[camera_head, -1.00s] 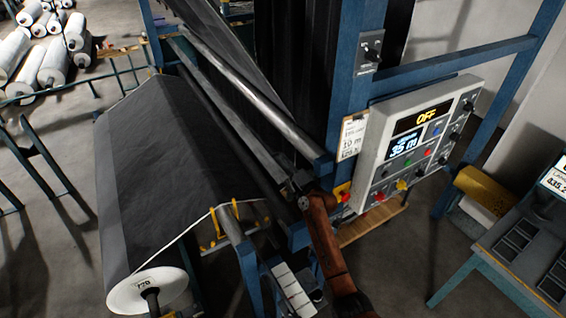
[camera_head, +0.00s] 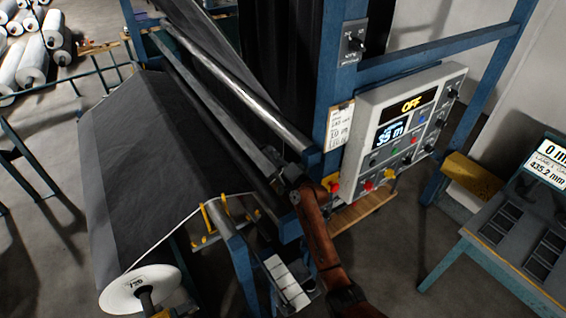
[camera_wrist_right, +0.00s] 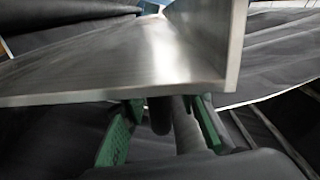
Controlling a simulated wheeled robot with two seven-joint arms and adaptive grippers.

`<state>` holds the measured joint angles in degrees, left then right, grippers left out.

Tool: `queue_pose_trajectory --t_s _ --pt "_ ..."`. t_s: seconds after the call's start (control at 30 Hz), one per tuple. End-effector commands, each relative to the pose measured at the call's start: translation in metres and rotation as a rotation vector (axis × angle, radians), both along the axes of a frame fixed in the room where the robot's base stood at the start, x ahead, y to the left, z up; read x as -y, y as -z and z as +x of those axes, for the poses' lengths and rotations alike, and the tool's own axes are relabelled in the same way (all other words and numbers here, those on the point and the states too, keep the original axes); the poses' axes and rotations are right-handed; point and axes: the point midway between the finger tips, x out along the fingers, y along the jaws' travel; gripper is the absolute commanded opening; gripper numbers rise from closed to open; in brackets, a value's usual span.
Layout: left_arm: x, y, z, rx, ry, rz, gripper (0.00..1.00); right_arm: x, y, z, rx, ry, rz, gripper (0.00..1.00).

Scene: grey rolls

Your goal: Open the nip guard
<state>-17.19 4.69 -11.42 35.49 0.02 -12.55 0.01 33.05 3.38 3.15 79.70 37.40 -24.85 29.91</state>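The nip guard appears to be the long grey metal bar (camera_head: 222,118) running diagonally beside the rollers in the head view. In the right wrist view a bright angled metal plate (camera_wrist_right: 120,60), likely the same guard, fills the upper part. My right gripper (camera_head: 290,178) is at the bar's near end, by the blue post. In the wrist view its green fingers (camera_wrist_right: 162,128) stand apart below the plate's edge. Dark rounded bars show between them; I cannot tell whether the fingers touch anything. The head view hides the fingertips' contact. My left gripper is not in view.
A control panel (camera_head: 400,125) reading OFF and 35 m stands right of the gripper. The blue post (camera_head: 340,80) is close to my arm. A blue table (camera_head: 500,250) stands at right.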

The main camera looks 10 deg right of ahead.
Motion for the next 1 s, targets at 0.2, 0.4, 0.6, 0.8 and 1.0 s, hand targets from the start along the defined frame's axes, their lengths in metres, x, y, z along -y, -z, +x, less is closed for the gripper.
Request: queue_pose_trajectory --t_s 0.2,0.4,0.6,0.8,1.0 --pt "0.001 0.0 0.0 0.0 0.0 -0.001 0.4 0.014 0.001 -0.039 0.0 0.001 0.0 0.27" --pt "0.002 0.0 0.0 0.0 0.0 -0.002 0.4 0.027 0.001 -0.076 0.0 0.0 -0.001 0.27" --pt "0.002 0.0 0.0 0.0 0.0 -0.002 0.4 0.034 0.0 -0.098 -0.001 0.0 0.0 0.27" --pt "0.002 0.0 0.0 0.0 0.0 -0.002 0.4 0.036 0.0 -0.103 0.0 -0.001 0.0 0.27" --pt "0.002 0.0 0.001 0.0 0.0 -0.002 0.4 0.036 0.0 -0.103 0.0 0.0 0.0 0.27"
